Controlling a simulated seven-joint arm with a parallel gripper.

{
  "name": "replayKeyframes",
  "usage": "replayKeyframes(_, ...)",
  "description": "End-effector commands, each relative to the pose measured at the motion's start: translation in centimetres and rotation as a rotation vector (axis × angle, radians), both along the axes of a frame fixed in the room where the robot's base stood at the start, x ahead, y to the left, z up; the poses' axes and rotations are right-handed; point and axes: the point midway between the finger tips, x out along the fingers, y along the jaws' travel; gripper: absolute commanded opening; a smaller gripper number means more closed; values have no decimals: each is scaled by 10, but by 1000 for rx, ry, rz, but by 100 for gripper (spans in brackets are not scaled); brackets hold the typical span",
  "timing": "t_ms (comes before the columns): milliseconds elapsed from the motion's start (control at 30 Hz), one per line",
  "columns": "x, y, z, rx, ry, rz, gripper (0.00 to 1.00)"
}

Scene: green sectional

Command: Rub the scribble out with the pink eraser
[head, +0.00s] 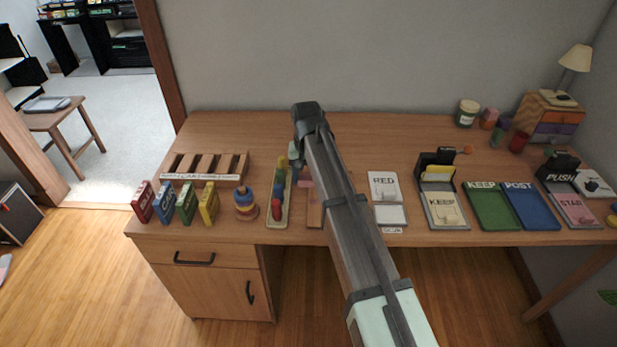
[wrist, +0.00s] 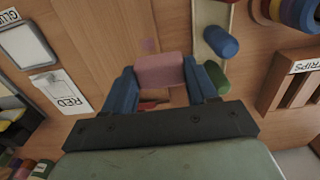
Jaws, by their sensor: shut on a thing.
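My gripper (wrist: 160,75) is shut on the pink eraser (wrist: 160,70), which sits between its two blue fingertips in the wrist view. In the head view the pink eraser (head: 305,184) shows just left of my arm, low over the desk. My arm hides part of the desk.
A narrow tray (head: 285,215) with coloured pegs stands close beside the eraser. The RED card (head: 383,185) is right of my arm. Stacked rings (head: 246,205), upright boxes (head: 186,203) and a slotted rack (head: 205,165) stand left. The back middle of the desk (head: 250,125) is clear.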

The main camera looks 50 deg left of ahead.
Motion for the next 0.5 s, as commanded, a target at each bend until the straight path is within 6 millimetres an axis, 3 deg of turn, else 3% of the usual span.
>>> replayKeyframes(500, 0, 0, -39, 0, 0, -3, 24)
